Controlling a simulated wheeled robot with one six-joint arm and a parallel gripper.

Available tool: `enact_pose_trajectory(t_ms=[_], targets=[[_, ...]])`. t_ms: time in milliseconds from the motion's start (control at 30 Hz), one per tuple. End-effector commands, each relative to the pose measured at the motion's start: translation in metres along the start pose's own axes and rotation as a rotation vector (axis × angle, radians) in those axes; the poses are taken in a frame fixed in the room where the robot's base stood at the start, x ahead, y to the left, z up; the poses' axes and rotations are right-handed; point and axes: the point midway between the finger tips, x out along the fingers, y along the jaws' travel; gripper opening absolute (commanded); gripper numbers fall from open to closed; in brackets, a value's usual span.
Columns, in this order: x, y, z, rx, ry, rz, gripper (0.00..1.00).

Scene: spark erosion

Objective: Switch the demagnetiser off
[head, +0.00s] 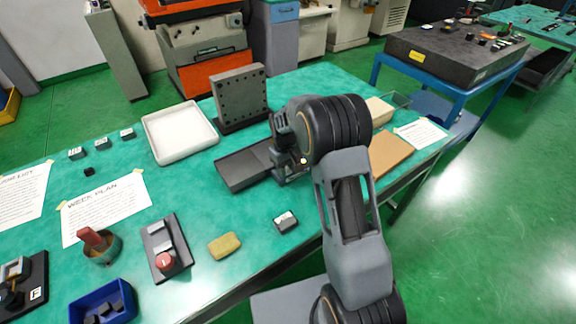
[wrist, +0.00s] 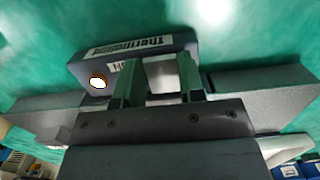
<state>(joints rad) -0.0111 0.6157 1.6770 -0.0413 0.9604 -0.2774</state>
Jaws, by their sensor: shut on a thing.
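The demagnetiser (wrist: 180,48) is a dark box with white labels and a glowing lamp (wrist: 97,82). Its labels appear upside down in the wrist view, and one beside the fingers seems to read ON. My gripper (wrist: 157,76) has a finger on each side of a pale switch piece (wrist: 160,80) on the box front and is shut on it. In the head view my gripper (head: 288,152) is at the right end of a dark flat slab (head: 240,168), and my arm hides most of the box there.
A white tray (head: 180,133) and an upright drilled grey plate (head: 240,92) stand behind the slab. A brown board (head: 388,152) lies right of my arm. In front are a small dark block (head: 286,222), a yellow sponge-like block (head: 224,245) and a red-knobbed control box (head: 166,250).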

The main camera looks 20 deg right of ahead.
Motion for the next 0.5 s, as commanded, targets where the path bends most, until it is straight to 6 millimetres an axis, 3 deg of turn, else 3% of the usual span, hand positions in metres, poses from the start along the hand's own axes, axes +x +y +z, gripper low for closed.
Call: enact_pose_trajectory(t_ms=[200,500], targets=[[-0.0046,-0.0002,-0.0030,0.000,-0.129,0.000,0.12],[-0.0029,-0.0001,-0.0031,0.000,-0.144,0.001,0.12]])
